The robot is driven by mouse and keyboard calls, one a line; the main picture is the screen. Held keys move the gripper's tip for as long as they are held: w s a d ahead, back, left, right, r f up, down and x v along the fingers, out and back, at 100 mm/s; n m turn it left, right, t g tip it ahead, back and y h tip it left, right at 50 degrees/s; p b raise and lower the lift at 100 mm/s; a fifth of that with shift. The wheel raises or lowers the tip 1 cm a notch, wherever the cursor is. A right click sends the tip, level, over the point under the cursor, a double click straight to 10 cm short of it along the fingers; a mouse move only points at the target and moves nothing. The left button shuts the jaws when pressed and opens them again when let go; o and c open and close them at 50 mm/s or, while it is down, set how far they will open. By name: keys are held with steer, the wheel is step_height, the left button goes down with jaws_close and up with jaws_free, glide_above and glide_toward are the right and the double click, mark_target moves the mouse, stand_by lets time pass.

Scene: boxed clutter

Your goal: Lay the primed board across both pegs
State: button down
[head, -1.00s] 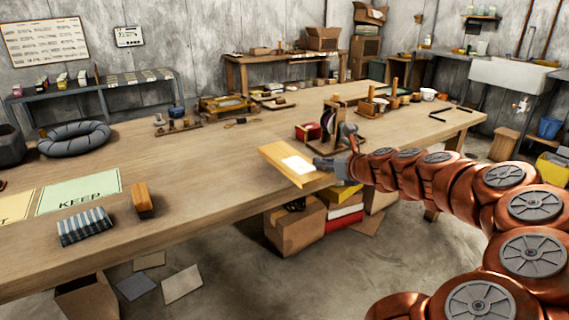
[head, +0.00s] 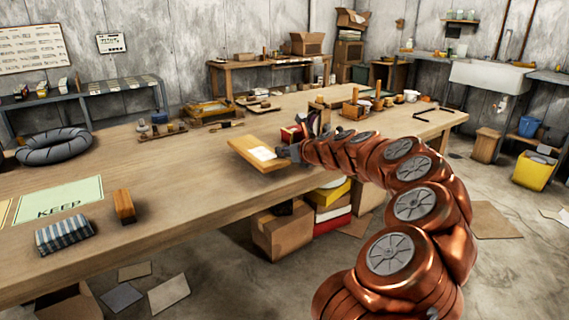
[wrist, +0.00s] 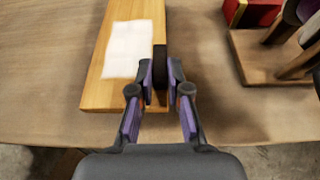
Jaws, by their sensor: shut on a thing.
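The primed board (head: 255,154) is a light wooden board with a white patch, low over the bench near its front edge. It also shows in the wrist view (wrist: 93,85), with a dark strip along its right side. My gripper (head: 283,154) is at the board's right side in the head view. In the wrist view my gripper (wrist: 161,84) is shut on the board at that dark strip. I cannot tell whether the board touches the bench. Upright wooden posts (head: 355,95) stand farther back; I cannot tell whether they are the two pegs.
The bench (head: 190,170) has free room left of the board. A wooden block (head: 124,206), a striped pad (head: 63,235) and a green KEEP sheet (head: 65,203) lie at the left. A wooden base with a red item (wrist: 265,60) stands close to the right of my gripper.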

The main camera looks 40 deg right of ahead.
mark_target(289, 160)
steer(key=shift+w+f, duration=0.1)
steer(key=shift+w, duration=0.2)
steer(key=shift+f+b, duration=0.7)
steer(key=shift+f, duration=1.05)
steer(key=c, duration=1.1)
jaws_free()
steer(key=shift+c, duration=0.2)
steer(key=shift+s+r, duration=0.35)
steer(key=shift+s, duration=0.15)
steer(key=p+v, duration=0.2)
steer(key=v, duration=0.9)
steer(key=shift+a, duration=0.15)
